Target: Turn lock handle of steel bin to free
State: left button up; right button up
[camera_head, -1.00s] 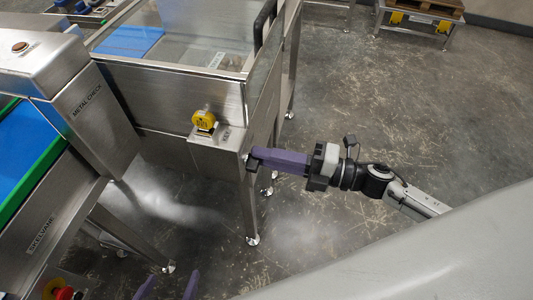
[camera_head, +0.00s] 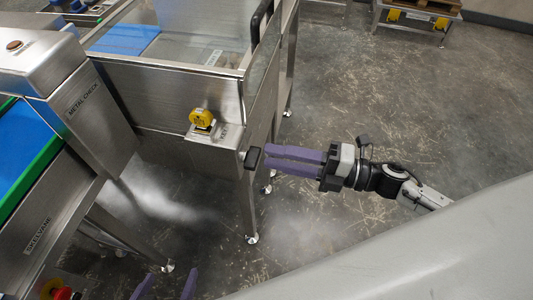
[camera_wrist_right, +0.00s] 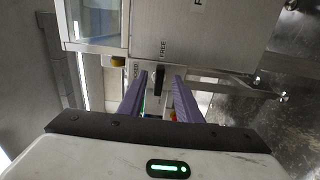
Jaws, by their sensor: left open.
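The steel bin (camera_head: 180,95) stands at the upper left of the head view. Its black lock handle (camera_head: 253,158) is on the bin's right front corner. In the right wrist view the handle (camera_wrist_right: 160,83) lies lengthwise below the word FREE, with a LOCKED label to its left. My right gripper (camera_head: 266,157) is open, its two purple fingers apart, with the tips just short of the handle and clear of it. In the wrist view the handle shows between the fingertips. My left gripper (camera_head: 166,286) is open and empty at the bottom edge of the head view.
The METAL CHECK machine (camera_head: 85,110) and a green-edged blue conveyor (camera_head: 22,145) stand at left. Bare floor (camera_head: 390,100) lies to the right.

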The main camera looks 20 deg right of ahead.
jog(key=v, duration=0.7)
dwell(0.3)
notch_tip(320, 180, down, 8)
jog(key=w+m+t+h, duration=0.2)
jog(key=m+t+h, duration=0.3)
jog(key=m+h, duration=0.75)
jog(key=s+a+f+m+g, duration=0.6)
jog(key=s+f+m, duration=0.4)
jog(key=m, duration=0.4)
jog(key=shift+f, duration=0.6)
jog(key=shift+s, duration=0.1)
